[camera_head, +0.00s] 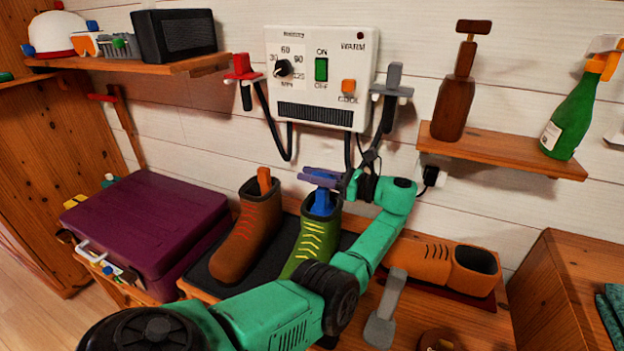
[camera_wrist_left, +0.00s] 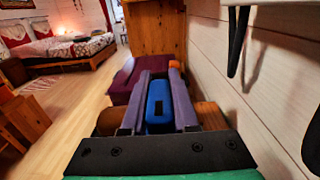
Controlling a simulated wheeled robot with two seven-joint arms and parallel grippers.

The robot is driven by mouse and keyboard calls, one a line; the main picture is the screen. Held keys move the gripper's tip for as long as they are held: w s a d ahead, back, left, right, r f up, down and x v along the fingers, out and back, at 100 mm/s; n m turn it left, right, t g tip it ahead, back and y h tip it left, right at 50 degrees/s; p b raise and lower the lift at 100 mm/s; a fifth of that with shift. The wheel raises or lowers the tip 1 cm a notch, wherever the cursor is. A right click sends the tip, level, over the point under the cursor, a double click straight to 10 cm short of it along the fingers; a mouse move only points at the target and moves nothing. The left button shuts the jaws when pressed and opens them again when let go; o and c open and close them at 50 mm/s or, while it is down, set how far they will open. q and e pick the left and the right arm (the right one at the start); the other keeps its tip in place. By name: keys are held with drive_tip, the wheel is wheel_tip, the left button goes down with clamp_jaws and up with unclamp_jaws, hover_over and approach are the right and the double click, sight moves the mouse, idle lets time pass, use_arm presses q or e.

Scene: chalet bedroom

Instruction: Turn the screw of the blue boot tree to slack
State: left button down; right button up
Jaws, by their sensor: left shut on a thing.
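The blue boot tree (camera_head: 322,204) stands in the green boot (camera_head: 308,243) with yellow laces, on the bench against the wall. My left gripper (camera_head: 322,178) is at the top of the boot tree, with its arm coming in from the lower left. In the left wrist view its two grey-purple fingers lie on either side of the blue top piece (camera_wrist_left: 159,104), shut on it. The screw itself is hard to make out behind the fingers. My right gripper is not in view.
A brown boot (camera_head: 244,236) with an orange boot tree (camera_head: 264,181) stands to the left. A dryer panel (camera_head: 320,75) with hanging hoses is on the wall behind. A tan boot (camera_head: 432,262) lies to the right, near a grey tool (camera_head: 386,308). A purple case (camera_head: 150,225) is at left.

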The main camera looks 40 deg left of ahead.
use_arm(q)
drive_tip(key=c, duration=0.7)
unclamp_jaws()
drive_tip(key=b+v, duration=0.3)
drive_tip(key=v, duration=0.4)
drive_tip(key=shift+d+b, duration=0.2)
drive_tip(key=shift+b, duration=0.15)
drive_tip(key=shift+r, duration=0.1)
